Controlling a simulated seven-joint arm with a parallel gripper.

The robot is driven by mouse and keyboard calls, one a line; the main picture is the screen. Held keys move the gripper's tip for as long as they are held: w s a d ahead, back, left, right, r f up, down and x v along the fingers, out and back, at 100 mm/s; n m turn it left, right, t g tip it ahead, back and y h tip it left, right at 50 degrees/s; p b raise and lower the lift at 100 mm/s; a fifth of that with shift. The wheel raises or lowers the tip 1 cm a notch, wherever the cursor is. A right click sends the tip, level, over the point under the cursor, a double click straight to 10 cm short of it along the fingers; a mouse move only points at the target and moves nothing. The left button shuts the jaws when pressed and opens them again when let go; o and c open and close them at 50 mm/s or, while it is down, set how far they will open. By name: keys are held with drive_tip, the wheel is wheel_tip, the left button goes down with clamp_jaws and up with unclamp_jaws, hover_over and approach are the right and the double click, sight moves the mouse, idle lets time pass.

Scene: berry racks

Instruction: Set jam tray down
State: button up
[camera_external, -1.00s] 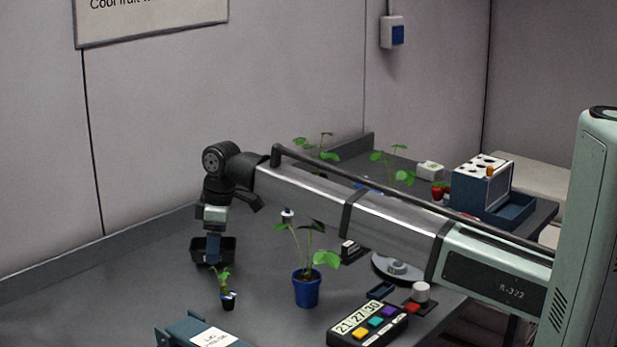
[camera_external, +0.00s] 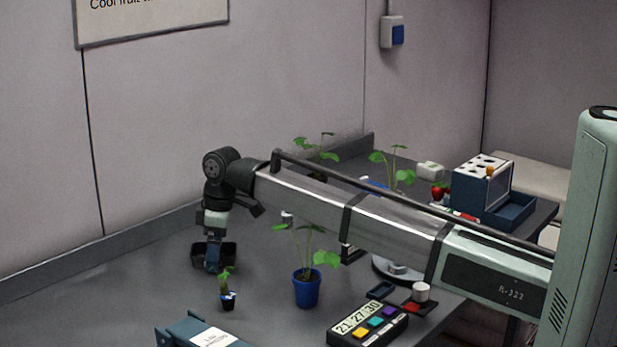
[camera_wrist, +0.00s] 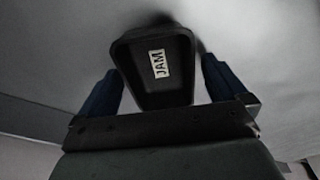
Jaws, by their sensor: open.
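The jam tray is a small black open box with a white JAM label; it lies between my fingers in the wrist view (camera_wrist: 152,92). In the external view the jam tray (camera_external: 231,252) sits at the left of the grey table, looking level and resting on it. My gripper (camera_wrist: 158,85) has its two blue fingers apart, one on each side of the tray, with a gap visible on both sides. In the external view my gripper (camera_external: 214,268) points down at the tray and hides part of it.
A small potted plant (camera_external: 227,300) stands just in front of the tray. A larger plant in a blue pot (camera_external: 307,292) stands to the right. A timer box (camera_external: 368,324) and a blue labelled box (camera_external: 205,334) are near the front. The table left of the tray is clear.

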wheel_tip(320, 180, up, 12)
drive_tip(key=d, duration=0.1)
drive_tip(key=shift+d, duration=0.4)
drive_tip(key=shift+r, duration=0.1)
